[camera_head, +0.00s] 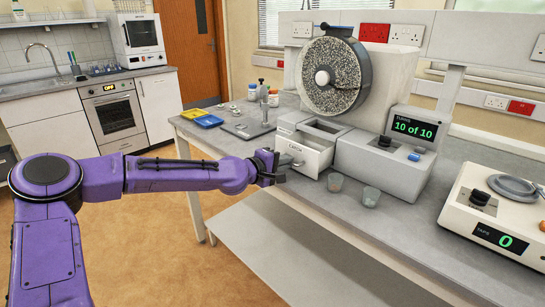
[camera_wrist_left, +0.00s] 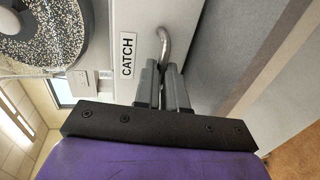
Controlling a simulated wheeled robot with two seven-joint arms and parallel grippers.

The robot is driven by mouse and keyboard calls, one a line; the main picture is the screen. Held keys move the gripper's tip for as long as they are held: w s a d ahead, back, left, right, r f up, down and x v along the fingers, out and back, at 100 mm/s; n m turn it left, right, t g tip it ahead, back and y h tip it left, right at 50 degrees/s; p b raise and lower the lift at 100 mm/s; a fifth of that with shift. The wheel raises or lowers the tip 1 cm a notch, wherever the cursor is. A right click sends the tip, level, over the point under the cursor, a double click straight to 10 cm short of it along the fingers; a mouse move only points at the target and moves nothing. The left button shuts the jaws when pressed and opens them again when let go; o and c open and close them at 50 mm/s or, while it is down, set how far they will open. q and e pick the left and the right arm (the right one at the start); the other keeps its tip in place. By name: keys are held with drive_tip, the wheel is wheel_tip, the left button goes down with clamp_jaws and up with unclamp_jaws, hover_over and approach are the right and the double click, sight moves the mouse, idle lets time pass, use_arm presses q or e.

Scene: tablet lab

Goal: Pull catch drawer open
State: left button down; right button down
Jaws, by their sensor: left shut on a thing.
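The catch drawer (camera_head: 308,152) is a white drawer in the base of the machine with the speckled drum (camera_head: 330,76). It stands pulled out, and its open inside shows in the head view. In the left wrist view its front carries a CATCH label (camera_wrist_left: 127,55) and a curved metal handle (camera_wrist_left: 164,45). My left gripper (camera_head: 277,167) is at the drawer front, its fingers (camera_wrist_left: 163,85) shut on the handle. The fingers hide part of the handle. My right gripper is not in view.
A display (camera_head: 414,129) on the machine reads "10 of 10". A white tap counter (camera_head: 500,215) reading 0 is at the right. Blue and yellow trays (camera_head: 194,114) lie on the bench's left end.

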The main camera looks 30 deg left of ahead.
use_arm(q)
drive_tip(key=shift+s, duration=0.2)
drive_tip(key=c, duration=1.2)
unclamp_jaws()
drive_tip(key=p+v, duration=1)
drive_tip(key=p, duration=0.7)
drive_tip(key=shift+s, duration=0.25)
drive_tip(key=shift+a, duration=0.15)
